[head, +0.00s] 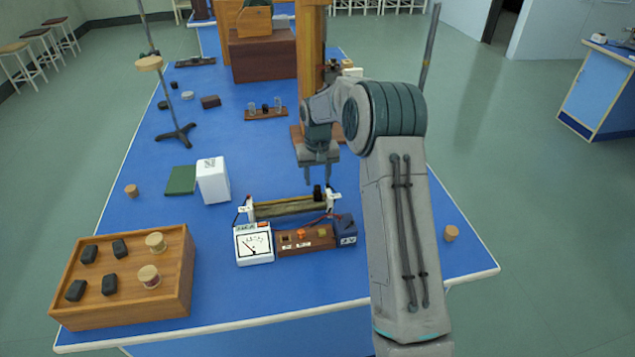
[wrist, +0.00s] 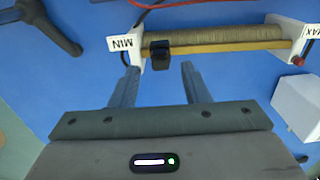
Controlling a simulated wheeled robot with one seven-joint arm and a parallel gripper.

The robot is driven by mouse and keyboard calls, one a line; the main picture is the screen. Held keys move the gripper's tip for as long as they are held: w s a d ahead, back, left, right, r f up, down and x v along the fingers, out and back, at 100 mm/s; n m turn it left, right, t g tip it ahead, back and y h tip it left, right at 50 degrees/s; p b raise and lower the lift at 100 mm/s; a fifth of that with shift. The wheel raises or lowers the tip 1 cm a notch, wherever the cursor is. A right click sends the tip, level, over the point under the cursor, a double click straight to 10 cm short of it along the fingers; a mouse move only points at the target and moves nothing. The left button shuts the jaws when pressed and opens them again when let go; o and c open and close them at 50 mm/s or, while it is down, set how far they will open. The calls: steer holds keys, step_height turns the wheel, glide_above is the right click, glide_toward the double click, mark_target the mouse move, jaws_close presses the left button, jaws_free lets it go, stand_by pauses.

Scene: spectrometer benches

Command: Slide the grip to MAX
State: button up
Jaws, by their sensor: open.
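The slide rheostat (head: 290,208) lies across the blue bench, a long wound coil between two white end blocks. In the wrist view its coil (wrist: 225,34) runs from a block marked MIN (wrist: 124,43) at left to one marked MAX (wrist: 307,42) at right. The black grip (wrist: 160,54) sits beside the MIN block; in the head view the grip (head: 318,192) is at the coil's right end. My gripper (head: 318,182) is open, pointing down just above the grip. In the wrist view my gripper's fingers (wrist: 160,70) are spread either side of the grip, apart from it. Contact cannot be told.
An analog meter (head: 254,246) and a wooden terminal board (head: 305,240) stand in front of the rheostat. A white box (head: 213,181) is at its left. A wooden post (head: 311,70) rises behind my gripper. A wooden tray (head: 130,283) lies front left.

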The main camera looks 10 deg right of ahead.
mark_target(317, 187)
steer(key=shift+f, duration=1.7)
jaws_close()
steer(key=shift+a, duration=0.1)
